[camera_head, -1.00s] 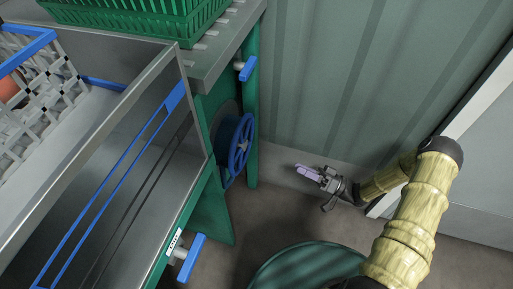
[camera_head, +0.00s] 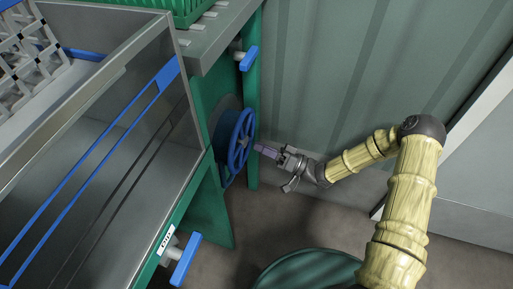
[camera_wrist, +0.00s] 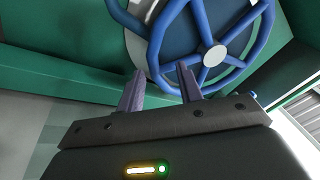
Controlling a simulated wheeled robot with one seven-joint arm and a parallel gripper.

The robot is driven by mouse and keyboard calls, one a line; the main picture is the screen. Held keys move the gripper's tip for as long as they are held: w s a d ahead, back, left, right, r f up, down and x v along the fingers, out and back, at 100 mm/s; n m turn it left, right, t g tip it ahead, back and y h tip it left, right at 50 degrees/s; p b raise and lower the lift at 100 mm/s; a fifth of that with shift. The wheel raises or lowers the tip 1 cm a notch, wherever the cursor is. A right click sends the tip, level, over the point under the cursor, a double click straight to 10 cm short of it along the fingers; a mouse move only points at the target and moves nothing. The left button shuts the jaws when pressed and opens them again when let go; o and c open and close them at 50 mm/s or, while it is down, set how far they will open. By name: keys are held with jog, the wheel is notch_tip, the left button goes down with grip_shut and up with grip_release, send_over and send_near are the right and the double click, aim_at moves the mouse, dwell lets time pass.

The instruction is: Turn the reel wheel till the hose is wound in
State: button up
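The blue reel wheel (camera_head: 241,141) stands upright on the side of the green bench frame. It has several spokes and a pale hub. In the wrist view the wheel (camera_wrist: 203,20) fills the upper middle, its pale hub (camera_wrist: 213,55) right of centre. My gripper (camera_head: 260,149) is just right of the wheel in the head view, pointing at it. In the wrist view my gripper's (camera_wrist: 158,70) two purple-grey fingers are apart with nothing between them, in front of the lower left rim. Contact with the rim cannot be told. I cannot make out the hose.
A blue-handled valve (camera_head: 249,57) is above the wheel and another blue handle (camera_head: 186,259) below it, near the front. A metal trough (camera_head: 120,110) fills the left. A corrugated wall (camera_head: 340,80) stands behind. A round green object (camera_head: 305,268) is on the floor below my arm.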

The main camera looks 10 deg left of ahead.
jog(key=shift+x, duration=1.1)
jog(key=shift+c, duration=0.5)
grip_shut()
jog(key=shift+s+m, duration=0.2)
jog(key=shift+m, duration=0.1)
